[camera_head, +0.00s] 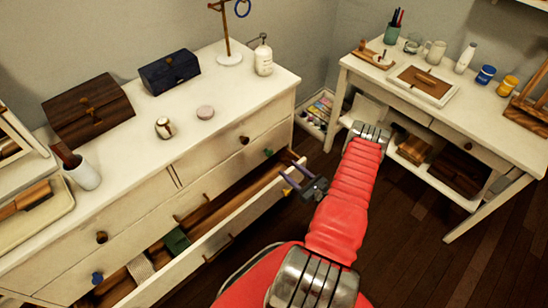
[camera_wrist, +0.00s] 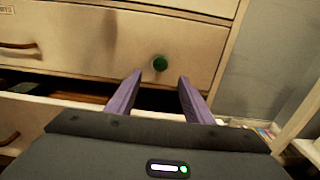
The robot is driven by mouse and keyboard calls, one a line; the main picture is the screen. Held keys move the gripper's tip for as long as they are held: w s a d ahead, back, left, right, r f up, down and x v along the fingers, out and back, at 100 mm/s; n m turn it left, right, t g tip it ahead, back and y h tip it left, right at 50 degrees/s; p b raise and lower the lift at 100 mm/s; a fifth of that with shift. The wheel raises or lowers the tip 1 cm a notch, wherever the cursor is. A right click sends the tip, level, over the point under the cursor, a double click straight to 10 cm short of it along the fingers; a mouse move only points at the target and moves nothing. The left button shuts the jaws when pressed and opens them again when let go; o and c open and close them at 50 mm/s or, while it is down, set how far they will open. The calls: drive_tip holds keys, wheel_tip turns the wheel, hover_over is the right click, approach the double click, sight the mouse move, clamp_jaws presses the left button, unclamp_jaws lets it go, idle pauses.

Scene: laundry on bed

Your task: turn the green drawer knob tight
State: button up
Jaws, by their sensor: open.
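My gripper (camera_wrist: 160,78) is open, with two purple fingers pointing toward the knob. The knob shows between and just beyond the fingertips, and no contact is visible. In the head view my gripper (camera_head: 293,180) is over the open lower drawer, to the lower right of the knob.
The lower drawer (camera_head: 225,220) is pulled out, with a green item (camera_head: 177,241) and a woven item (camera_head: 140,268) inside. A brown knob (camera_head: 244,140) and a blue knob (camera_head: 97,278) are on the dresser. A white desk (camera_head: 400,93) stands at right; dark floor (camera_head: 400,250) lies clear between.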

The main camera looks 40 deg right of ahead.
sight(271, 154)
drive_tip(key=w, duration=1)
drive_tip(key=shift+w+a, duration=0.15)
drive_tip(key=shift+w, duration=0.05)
drive_tip(key=shift+c, duration=0.5)
drive_tip(key=c, duration=0.9)
